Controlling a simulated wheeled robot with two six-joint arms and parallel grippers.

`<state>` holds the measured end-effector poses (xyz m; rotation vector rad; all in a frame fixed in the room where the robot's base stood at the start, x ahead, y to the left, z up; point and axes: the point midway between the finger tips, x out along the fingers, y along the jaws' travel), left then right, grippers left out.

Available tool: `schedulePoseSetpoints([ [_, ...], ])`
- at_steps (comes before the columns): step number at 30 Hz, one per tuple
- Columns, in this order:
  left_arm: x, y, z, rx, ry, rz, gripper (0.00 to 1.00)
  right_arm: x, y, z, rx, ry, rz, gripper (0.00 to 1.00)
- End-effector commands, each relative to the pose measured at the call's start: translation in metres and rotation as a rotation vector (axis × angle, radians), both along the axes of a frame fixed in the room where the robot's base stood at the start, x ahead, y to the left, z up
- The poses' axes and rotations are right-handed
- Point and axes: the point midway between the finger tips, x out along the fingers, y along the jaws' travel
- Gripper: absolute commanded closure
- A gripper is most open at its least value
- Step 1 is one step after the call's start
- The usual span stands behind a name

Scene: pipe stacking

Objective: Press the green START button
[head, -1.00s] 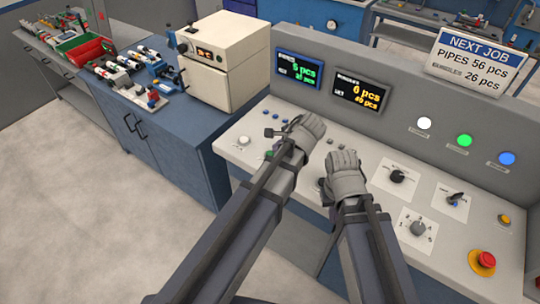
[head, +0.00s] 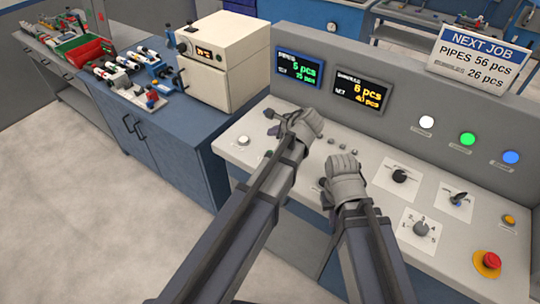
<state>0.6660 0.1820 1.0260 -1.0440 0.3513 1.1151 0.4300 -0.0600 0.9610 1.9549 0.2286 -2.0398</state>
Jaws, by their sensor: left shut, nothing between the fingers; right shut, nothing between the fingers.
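The grey control console (head: 385,150) stands in front of me. A green round light (head: 467,139) is lit on its upright panel, between a white and a blue one; its label is too small to read. I cannot make out a green START button on the sloping deck, part of which my arms and hands hide. My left gripper (head: 304,124), a grey gloved fist, is shut and empty over the deck below the displays. My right gripper (head: 343,165), also a grey fist, is shut and empty to its right, nearer me. I cannot tell whether either touches the deck.
A white button (head: 243,141) is at the deck's left. A black knob (head: 399,176), a selector dial (head: 420,228) and a red mushroom button (head: 490,262) are on the right. Two displays (head: 359,94) show counts. A cream box (head: 222,65) stands on the blue cabinet (head: 165,150).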

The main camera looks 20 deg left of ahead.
Motion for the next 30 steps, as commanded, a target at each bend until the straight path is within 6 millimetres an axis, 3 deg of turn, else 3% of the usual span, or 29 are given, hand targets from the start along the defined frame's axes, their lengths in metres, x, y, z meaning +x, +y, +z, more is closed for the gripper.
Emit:
schedulePoseSetpoints([
  [9,0.000,0.000,-0.049,0.000,0.000,0.000,1.00,0.000,0.000,-0.049,0.000,0.000,0.000,1.00],
  [15,0.000,0.000,-0.070,0.000,0.000,0.000,1.00,0.000,0.000,-0.070,0.000,0.000,0.000,1.00],
  [30,0.000,0.000,-0.072,0.000,-0.001,0.001,1.00,0.000,0.000,-0.072,0.000,0.000,0.000,1.00],
])
